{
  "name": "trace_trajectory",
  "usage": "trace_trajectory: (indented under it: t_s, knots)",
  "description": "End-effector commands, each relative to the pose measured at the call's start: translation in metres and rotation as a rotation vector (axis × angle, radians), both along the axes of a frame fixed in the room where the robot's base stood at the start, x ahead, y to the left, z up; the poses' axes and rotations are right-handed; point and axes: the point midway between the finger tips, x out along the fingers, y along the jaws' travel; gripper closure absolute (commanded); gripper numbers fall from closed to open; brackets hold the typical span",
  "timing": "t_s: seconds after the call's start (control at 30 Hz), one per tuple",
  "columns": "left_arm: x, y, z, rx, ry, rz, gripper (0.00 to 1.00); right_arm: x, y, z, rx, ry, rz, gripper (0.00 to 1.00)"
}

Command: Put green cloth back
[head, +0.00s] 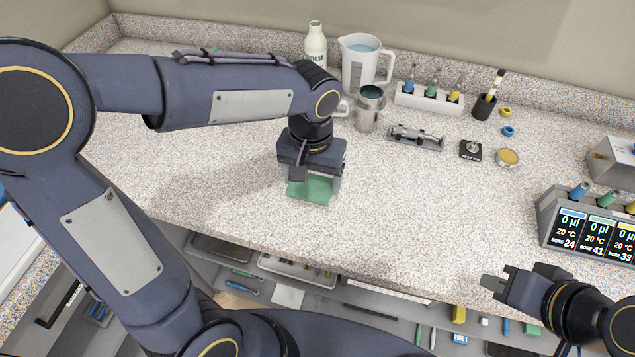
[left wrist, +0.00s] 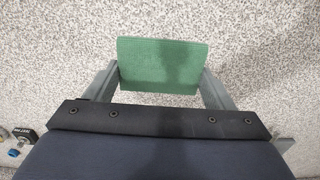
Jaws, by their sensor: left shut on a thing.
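The green cloth (head: 310,188) is a flat, folded green rectangle over the speckled countertop, left of centre in the head view. My left gripper (head: 312,190) points down at it and is shut on it, with a finger at each side edge. In the left wrist view the cloth (left wrist: 162,66) spans the gap between the two fingers (left wrist: 160,85). I cannot tell whether it touches the counter or hangs just above it. My right gripper (head: 499,278) is at the lower right, near the counter's front edge, empty, with its fingers apart.
Behind stand a white bottle (head: 316,45), a jug (head: 361,65), a metal beaker (head: 370,108) and a tube rack (head: 428,98). A display unit (head: 590,228) is at right. Open shelves (head: 350,300) with tools lie below the front edge. The middle of the counter (head: 420,210) is clear.

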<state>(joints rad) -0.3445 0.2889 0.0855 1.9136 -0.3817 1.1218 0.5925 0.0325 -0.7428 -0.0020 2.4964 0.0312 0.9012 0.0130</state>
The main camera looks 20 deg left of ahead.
Motion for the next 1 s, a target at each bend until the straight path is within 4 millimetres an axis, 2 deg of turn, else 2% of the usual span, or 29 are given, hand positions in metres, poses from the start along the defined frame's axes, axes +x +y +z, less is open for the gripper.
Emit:
trace_trajectory:
  t_s: [0.1,0.3,0.5,0.93,0.97,1.0]
  knots:
    - [0.013,-0.002,-0.016,0.001,0.003,0.001,0.42,0.0,0.0,0.003,0.0,0.0,0.0,1.0]
    - [0.024,-0.003,-0.029,0.0,0.002,0.001,0.42,0.0,0.0,0.004,0.0,0.0,0.0,1.0]
    - [0.024,-0.003,-0.057,0.001,0.002,0.001,0.42,0.0,0.0,0.004,0.0,0.0,0.0,1.0]
    - [0.024,-0.004,-0.065,-0.001,-0.001,0.001,0.42,0.0,0.0,-0.001,0.0,0.0,0.0,1.0]
    - [0.024,-0.003,-0.064,-0.001,-0.001,0.001,0.23,0.0,0.0,-0.001,0.0,0.0,0.0,1.0]
    - [0.024,-0.003,-0.063,-0.001,-0.001,0.001,0.17,0.0,0.0,0.0,0.0,0.0,0.0,1.0]
